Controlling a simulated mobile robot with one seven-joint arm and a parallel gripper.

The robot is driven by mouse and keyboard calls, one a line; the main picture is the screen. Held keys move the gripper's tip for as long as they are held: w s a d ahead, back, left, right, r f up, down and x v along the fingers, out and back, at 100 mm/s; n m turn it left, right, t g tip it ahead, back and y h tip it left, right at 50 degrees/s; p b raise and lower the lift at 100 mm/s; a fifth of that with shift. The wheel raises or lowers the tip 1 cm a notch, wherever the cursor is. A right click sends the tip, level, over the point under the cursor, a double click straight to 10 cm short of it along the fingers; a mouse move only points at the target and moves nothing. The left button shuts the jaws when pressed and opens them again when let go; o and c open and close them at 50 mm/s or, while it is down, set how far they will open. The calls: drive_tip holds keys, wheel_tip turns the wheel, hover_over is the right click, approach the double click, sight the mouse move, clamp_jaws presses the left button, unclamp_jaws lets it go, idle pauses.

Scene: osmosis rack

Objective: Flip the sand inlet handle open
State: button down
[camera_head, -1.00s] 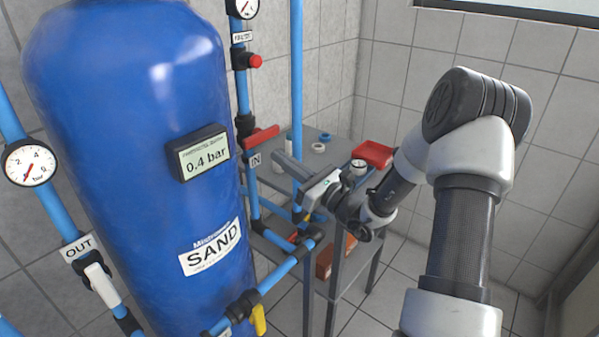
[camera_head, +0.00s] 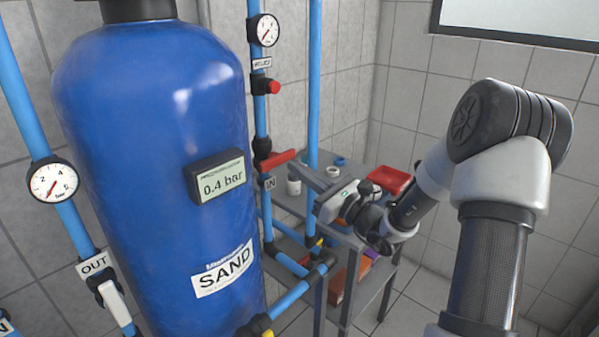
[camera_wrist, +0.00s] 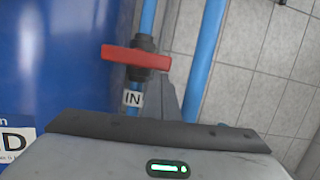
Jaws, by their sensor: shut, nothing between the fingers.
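The red sand inlet handle (camera_head: 277,160) sits on the valve of the blue pipe marked IN, just right of the blue SAND tank (camera_head: 160,130). It lies crosswise to the pipe. In the wrist view the handle (camera_wrist: 136,57) is level across the upright pipe, above the IN label (camera_wrist: 132,98). My gripper (camera_head: 297,166) is shut and empty, with its fingertips close to the right end of the handle. I cannot tell whether they touch it. In the wrist view my gripper (camera_wrist: 171,95) shows below and right of the handle.
A grey metal table (camera_head: 340,225) with a red tray (camera_head: 389,180) and small containers stands behind my gripper. Another blue pipe (camera_head: 314,80) rises right of the inlet pipe. A gauge (camera_head: 264,30) and a red knob (camera_head: 273,87) are above the handle.

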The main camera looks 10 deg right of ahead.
sight(294, 151)
drive_tip(key=shift+w+d+r+n, duration=0.1)
drive_tip(key=shift+r+n, duration=0.1)
drive_tip(key=shift+n, duration=0.3)
drive_tip(key=r+n+g+b, duration=0.1)
drive_tip(key=n, duration=0.2)
drive_tip(key=r+n+g+y+b, duration=0.1)
drive_tip(key=n+b, duration=0.1)
drive_tip(key=n, duration=0.1)
drive_tip(key=r+n+g+y+b, duration=0.1)
drive_tip(key=n+b, duration=0.1)
drive_tip(key=n, duration=0.2)
drive_tip(key=shift+w+d+r, duration=0.15)
drive_tip(key=shift+w+d, duration=0.05)
drive_tip(key=shift+d, duration=0.1)
drive_tip(key=shift+s+a+r+n+g+b, duration=0.25)
drive_tip(key=shift+r+n+b, duration=0.35)
drive_tip(key=shift+n+b, duration=0.45)
drive_tip(key=shift+s+a+r+n+g+b, duration=0.1)
drive_tip(key=shift+a+r+n+g+b, duration=0.2)
drive_tip(key=shift+r+n+b, duration=0.55)
drive_tip(key=shift+s+a+r+n+g+b, duration=0.25)
drive_tip(key=shift+r+n+b, duration=0.15)
drive_tip(key=shift+n+b, duration=0.85)
drive_tip(key=shift+r, duration=0.15)
drive_tip(key=p+v, duration=0.2)
drive_tip(key=v, duration=1.5)
drive_tip(key=shift+s, duration=0.2)
